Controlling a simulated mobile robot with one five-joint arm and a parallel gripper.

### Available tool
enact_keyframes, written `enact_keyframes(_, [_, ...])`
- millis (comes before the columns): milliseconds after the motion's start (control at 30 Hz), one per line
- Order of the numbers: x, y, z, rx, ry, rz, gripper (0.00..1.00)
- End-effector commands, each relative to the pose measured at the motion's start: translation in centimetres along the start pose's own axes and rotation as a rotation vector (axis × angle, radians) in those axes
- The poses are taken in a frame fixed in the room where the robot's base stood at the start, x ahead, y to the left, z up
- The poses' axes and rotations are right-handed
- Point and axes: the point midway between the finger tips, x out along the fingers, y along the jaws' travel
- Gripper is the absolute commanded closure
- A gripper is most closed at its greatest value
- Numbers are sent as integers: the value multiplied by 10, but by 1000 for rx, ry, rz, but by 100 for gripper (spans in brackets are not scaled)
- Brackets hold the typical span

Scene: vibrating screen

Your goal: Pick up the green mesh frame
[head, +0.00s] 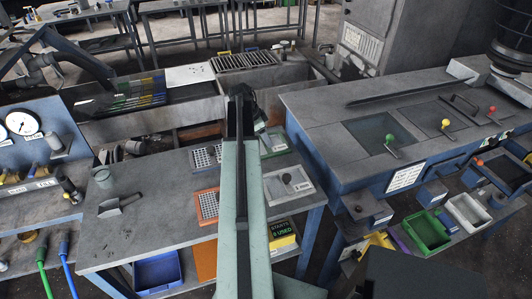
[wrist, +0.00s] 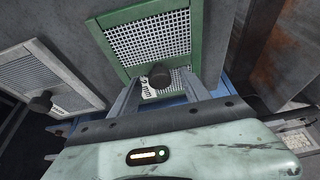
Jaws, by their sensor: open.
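The green mesh frame (wrist: 195,45) lies flat on the grey bench top in the wrist view, with a pale mesh and a dark round knob (wrist: 159,75) near its lower edge. In the head view, the green mesh frame (head: 277,151) shows just right of my arm, which hides part of it. My gripper (wrist: 166,88) is open, with one finger to each side of the knob in the picture. Whether either finger touches the knob cannot be told. The fingers and wrist cover the frame's lower edge and part of its label.
A white-rimmed frame with a knob (head: 289,182) lies nearest the green one.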

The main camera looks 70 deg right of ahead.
Motion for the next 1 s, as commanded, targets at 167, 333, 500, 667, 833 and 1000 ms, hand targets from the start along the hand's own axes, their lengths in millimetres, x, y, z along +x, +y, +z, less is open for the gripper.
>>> enact_keyframes(167, [-2, 0, -1, 0, 0, 0, 59])
enact_keyframes(333, [-2, 0, -1, 0, 0, 0, 100])
enact_keyframes(500, [-2, 0, -1, 1, 0, 0, 100])
enact_keyframes(667, [-2, 0, -1, 1, 0, 1, 100])
enact_keyframes(833, [-2, 0, -1, 1, 0, 1, 100])
enact_keyframes(1000, [-2, 0, -1, 1, 0, 1, 100])
